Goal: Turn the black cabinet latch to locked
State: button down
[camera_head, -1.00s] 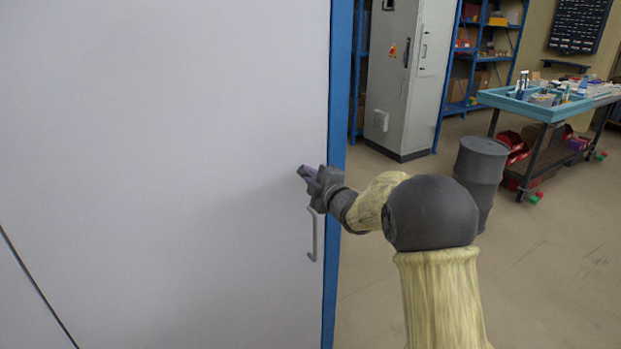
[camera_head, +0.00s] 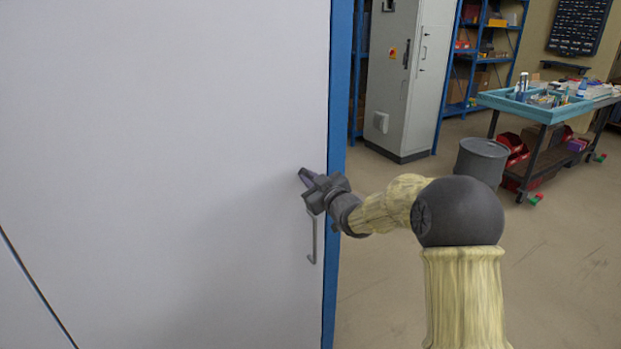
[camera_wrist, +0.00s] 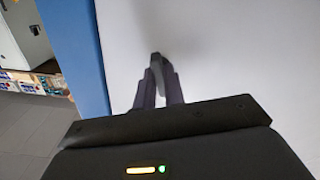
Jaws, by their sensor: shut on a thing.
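The pale cabinet door (camera_head: 170,150) fills the left of the head view, with a blue edge along its right side. My gripper (camera_head: 304,174) is at the door face near that edge, above a grey bar handle. In the wrist view, the two fingers of my gripper (camera_wrist: 157,83) close around a small dark latch (camera_wrist: 157,62) standing against the pale door. The latch's base and its exact turn angle are hard to make out. In the head view my gripper hides most of the latch.
The grey bar handle (camera_head: 312,240) is just below my gripper. To the right are a grey locker (camera_head: 410,80), a grey drum (camera_head: 481,162) and a teal-topped cart (camera_head: 545,105). The floor right of the door is open.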

jog(key=m+p, duration=0.1)
jog(key=m, duration=0.3)
dwell(0.4)
jog(key=c, duration=1.5)
grip_release()
jog(key=b+v, duration=0.1)
jog(key=v, duration=1.6)
jog(key=shift+s+d, duration=0.15)
jog(key=shift+d, duration=0.05)
